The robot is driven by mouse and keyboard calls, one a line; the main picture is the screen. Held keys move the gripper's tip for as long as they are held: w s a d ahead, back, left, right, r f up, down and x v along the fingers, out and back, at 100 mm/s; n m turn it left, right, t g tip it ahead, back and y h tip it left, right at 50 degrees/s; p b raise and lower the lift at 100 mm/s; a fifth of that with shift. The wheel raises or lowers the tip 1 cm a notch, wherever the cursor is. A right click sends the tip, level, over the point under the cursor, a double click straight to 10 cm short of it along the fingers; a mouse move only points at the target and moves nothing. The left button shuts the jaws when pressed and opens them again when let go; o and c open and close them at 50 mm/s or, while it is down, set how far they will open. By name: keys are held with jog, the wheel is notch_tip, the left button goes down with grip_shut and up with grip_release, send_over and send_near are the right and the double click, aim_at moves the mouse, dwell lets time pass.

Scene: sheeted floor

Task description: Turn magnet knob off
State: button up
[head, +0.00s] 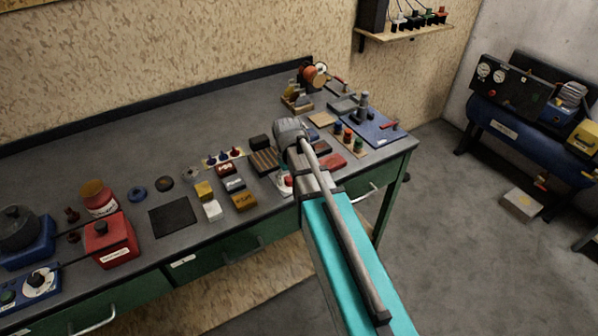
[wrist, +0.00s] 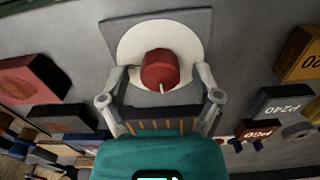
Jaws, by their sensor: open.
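The magnet knob (wrist: 160,69) is a red round knob with a pale pointer line, on a white disc (wrist: 128,50) set on a grey base (wrist: 198,28). In the wrist view it sits at the upper middle. My gripper (wrist: 162,78) is open, with one finger on each side of the knob and gaps between. Whether the fingers are down at the knob's height is hard to tell. In the head view the red knob (head: 287,181) shows small beside my arm, at the bench's front edge, and my fingers are mostly hidden there.
Labelled blocks (head: 244,201) stand left of the knob, with a dark slatted block (head: 265,160) behind. A red block (head: 332,162) and a rack of coloured pegs (head: 348,138) lie to the right. A red box (head: 110,240) stands far left. The back of the grey bench (head: 190,115) is clear.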

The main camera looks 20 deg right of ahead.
aim_at(289, 178)
jog(key=m, duration=1.4)
jog(key=shift+m, duration=0.4)
notch_tip(289, 178, up, 14)
jog(key=p, duration=1.4)
jog(key=s+n, duration=1.2)
jog(key=shift+a+n, duration=0.2)
jog(key=shift+n, duration=0.1)
dwell(0.4)
dwell(1.2)
